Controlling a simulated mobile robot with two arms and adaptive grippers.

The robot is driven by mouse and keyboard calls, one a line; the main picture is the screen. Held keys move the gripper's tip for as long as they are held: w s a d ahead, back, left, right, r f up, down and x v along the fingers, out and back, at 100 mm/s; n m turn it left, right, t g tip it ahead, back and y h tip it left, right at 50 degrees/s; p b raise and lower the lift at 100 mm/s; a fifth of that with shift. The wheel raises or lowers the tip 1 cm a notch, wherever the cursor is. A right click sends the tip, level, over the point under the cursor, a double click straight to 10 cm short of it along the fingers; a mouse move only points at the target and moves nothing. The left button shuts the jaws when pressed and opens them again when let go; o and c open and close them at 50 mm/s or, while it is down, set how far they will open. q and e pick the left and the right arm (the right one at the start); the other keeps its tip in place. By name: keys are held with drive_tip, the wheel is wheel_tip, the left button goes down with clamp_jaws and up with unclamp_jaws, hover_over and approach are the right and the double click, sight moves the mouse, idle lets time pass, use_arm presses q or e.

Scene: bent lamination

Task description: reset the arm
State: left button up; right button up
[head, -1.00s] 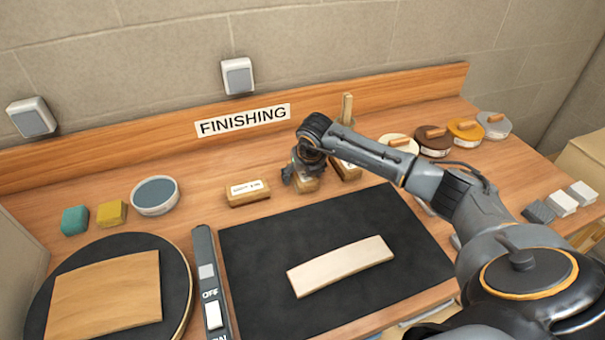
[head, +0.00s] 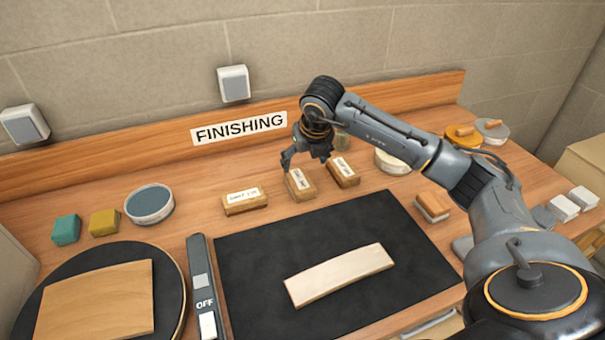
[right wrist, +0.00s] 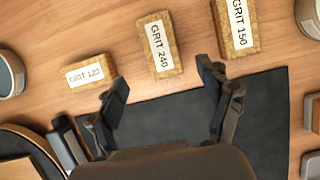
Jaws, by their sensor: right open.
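My right gripper (head: 305,160) is open and empty above the back part of the bench. In the right wrist view its two fingers (right wrist: 165,100) are spread wide with nothing between them. Just ahead of and below the fingers lies the GRIT 240 block (right wrist: 159,45), which also shows in the head view (head: 302,187). The GRIT 120 block (head: 244,202) lies to its left and the GRIT 150 block (head: 343,173) to its right. A pale, curved wooden strip (head: 338,274) lies on the black mat (head: 270,250). My left gripper is not in view.
A round black turntable (head: 172,300) with a wooden panel (head: 95,302) is at the left, beside an OFF switch strip (head: 203,285). A bowl (head: 149,203) and teal and yellow blocks (head: 104,222) stand behind.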

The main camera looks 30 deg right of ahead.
drive_tip(key=shift+s+r, duration=0.25)
drive_tip(key=shift+r, duration=0.35)
